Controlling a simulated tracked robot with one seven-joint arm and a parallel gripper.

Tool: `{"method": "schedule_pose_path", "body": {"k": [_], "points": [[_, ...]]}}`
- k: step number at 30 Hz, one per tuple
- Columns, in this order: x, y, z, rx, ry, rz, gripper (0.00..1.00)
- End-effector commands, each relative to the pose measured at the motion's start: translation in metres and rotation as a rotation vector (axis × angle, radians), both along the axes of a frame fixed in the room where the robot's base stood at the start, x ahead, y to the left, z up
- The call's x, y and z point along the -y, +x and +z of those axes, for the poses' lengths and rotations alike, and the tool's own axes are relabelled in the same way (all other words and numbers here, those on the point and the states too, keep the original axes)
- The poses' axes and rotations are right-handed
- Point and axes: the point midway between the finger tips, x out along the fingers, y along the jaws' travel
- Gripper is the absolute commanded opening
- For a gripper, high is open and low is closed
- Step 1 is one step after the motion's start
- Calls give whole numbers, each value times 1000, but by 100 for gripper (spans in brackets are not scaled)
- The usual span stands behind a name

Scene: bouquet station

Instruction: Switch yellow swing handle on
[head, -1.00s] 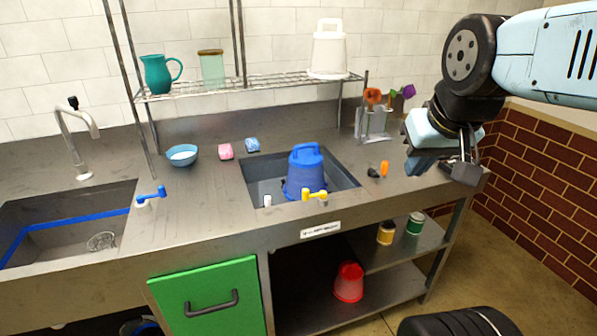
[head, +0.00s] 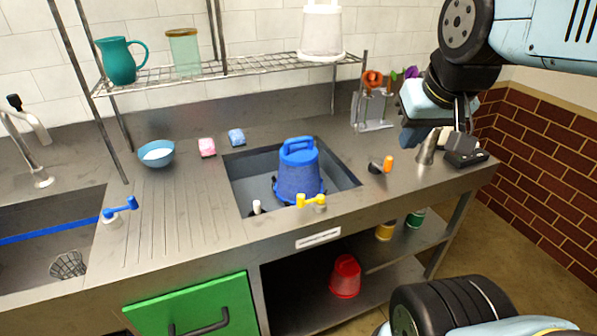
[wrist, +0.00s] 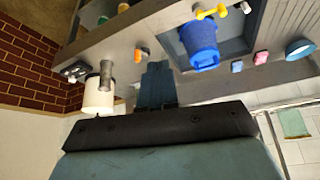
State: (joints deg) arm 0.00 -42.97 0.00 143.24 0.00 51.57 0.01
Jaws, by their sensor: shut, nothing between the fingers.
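The yellow swing handle (head: 312,201) sits on the front rim of the middle sink, its arm pointing left in the head view. In the wrist view the yellow handle (wrist: 211,12) shows at the top edge, beyond the blue bucket. My gripper (head: 456,143) is over the right end of the counter, well to the right of the handle and apart from it. In the wrist view its fingers (wrist: 157,84) are together and empty.
An upturned blue bucket (head: 298,175) stands in the sink (head: 240,172) behind the handle. A small white knob (head: 256,207) is left of it. An orange-tipped knob (head: 387,164) and flower rack (head: 373,112) stand right. A blue handle (head: 121,208) is by the left sink.

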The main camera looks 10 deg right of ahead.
Motion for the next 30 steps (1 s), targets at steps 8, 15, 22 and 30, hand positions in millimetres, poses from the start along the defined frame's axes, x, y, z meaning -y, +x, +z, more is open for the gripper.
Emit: {"method": "schedule_pose_path", "body": {"k": [8,15,22,30], "points": [[-7,22,3,-73,22,-10,0],[-27,68,0,-226,59,-33,0],[-50,113,-12,-378,85,-61,0],[-82,165,-38,-555,99,-98,0]]}}
